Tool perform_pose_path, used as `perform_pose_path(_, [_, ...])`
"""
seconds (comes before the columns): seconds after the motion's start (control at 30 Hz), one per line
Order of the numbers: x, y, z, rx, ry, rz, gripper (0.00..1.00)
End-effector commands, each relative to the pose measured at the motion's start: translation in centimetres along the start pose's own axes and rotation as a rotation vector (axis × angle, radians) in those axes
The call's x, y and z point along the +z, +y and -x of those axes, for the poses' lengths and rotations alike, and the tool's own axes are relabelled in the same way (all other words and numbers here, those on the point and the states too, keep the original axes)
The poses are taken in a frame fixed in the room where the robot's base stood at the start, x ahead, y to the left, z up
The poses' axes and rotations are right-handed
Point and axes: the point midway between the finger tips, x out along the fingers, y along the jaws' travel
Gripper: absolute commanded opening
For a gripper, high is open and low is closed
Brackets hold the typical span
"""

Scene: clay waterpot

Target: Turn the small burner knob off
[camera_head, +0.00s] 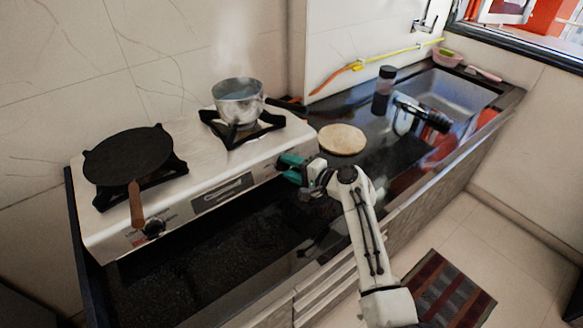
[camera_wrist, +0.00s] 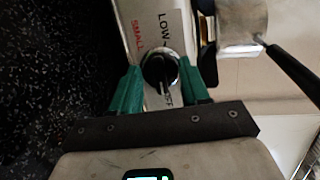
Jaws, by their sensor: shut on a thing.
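The small burner knob (camera_wrist: 158,71) is black and round on a silver ring in the wrist view. A label plate (camera_wrist: 155,32) beside it shows "LOW", "SMALL" and part of "OFF". A pale line on the knob points down in the picture. The green fingers of my gripper (camera_wrist: 159,76) stand on both sides of the knob and are shut on it. In the head view my gripper (camera_head: 291,168) is at the right end of the stove front and hides the knob. A steel pot (camera_head: 239,104) stands on the right burner, with steam over it.
A flat black pan (camera_head: 127,155) with a wooden handle sits on the left burner, above another knob (camera_head: 153,228). A round wooden board (camera_head: 341,139), a dark bottle (camera_head: 383,91) and a sink (camera_head: 452,90) are to the right. Dark counter lies before the stove.

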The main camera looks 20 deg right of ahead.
Motion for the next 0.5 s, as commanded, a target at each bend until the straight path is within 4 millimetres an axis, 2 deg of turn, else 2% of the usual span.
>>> perform_pose_path(0.17, [0.03, 0.25, 0.03, 0.004, -0.001, -0.003, 0.15])
perform_pose_path(0.2, [0.03, 0.25, 0.03, 0.004, -0.001, -0.003, 0.47])
perform_pose_path(0.43, [0.0, 0.14, 0.02, 0.002, 0.0, -0.001, 0.69])
perform_pose_path(0.5, [-0.01, 0.11, 0.02, 0.002, 0.0, -0.001, 0.7])
